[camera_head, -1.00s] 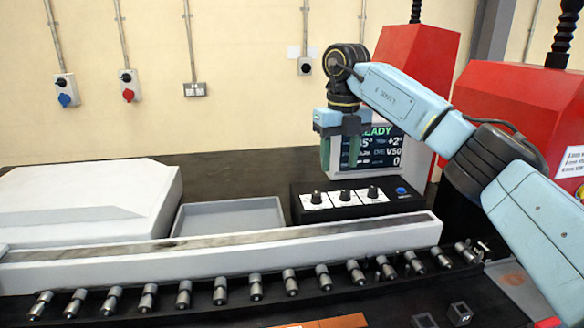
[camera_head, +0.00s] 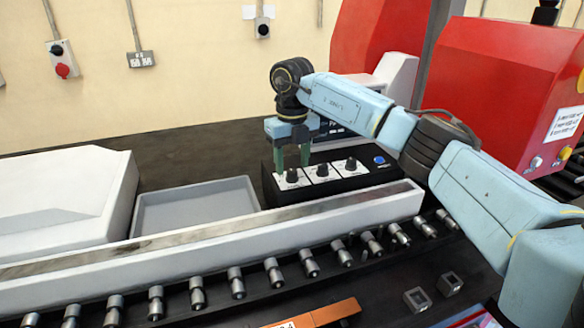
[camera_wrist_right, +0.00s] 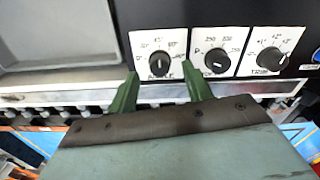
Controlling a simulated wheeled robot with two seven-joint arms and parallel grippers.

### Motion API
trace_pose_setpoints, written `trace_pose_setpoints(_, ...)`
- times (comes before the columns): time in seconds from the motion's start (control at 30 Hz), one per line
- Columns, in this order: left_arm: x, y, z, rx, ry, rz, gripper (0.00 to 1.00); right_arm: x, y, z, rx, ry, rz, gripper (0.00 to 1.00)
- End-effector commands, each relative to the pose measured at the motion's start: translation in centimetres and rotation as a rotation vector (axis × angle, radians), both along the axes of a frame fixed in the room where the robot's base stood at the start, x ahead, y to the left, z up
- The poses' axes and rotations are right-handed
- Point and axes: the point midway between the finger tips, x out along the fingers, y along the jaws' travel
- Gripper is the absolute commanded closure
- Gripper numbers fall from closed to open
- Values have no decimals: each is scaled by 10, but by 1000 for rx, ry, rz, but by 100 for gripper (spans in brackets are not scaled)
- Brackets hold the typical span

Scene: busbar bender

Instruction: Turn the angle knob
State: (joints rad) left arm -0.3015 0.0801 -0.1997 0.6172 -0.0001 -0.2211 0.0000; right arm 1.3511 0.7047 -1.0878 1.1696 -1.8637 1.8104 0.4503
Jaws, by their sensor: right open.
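The control box (camera_head: 350,185) is black and carries three black knobs on white dial plates. The angle knob seems to be the leftmost knob (camera_head: 291,175); in the right wrist view this knob (camera_wrist_right: 159,66) stands upright on its dial, its label partly hidden. The middle knob (camera_wrist_right: 217,60) and the right knob (camera_wrist_right: 270,59) sit beside it. My right gripper (camera_head: 292,163) points down at the leftmost knob, its green fingers apart. In the right wrist view the open fingers (camera_wrist_right: 158,88) frame that knob from either side, with no visible contact. My left gripper is not in view.
A blue button (camera_head: 379,160) is at the box's right end. A grey tray (camera_head: 195,205) lies to its left. A pale rail (camera_head: 215,232) and several rollers (camera_head: 235,282) run in front. The display behind the box is mostly hidden by my right arm.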

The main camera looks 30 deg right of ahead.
Motion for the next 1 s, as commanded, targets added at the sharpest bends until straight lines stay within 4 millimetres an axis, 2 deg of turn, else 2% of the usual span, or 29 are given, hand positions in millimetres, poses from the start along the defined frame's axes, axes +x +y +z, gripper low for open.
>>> trace_pose_setpoints(0.03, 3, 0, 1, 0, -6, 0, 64, -1, 0, -7, 0, 3, 0, 50)
trace_pose_setpoints(0.2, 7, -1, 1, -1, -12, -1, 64, 0, 0, -20, -1, 1, 0, 50)
trace_pose_setpoints(0.53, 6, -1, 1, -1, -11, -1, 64, 0, 0, -23, -1, 0, 0, 51)
trace_pose_setpoints(0.87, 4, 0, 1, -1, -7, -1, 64, 0, 0, -23, -1, 0, 0, 94)
trace_pose_setpoints(1.0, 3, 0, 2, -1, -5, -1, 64, 0, 0, -22, -1, 0, -6, 94)
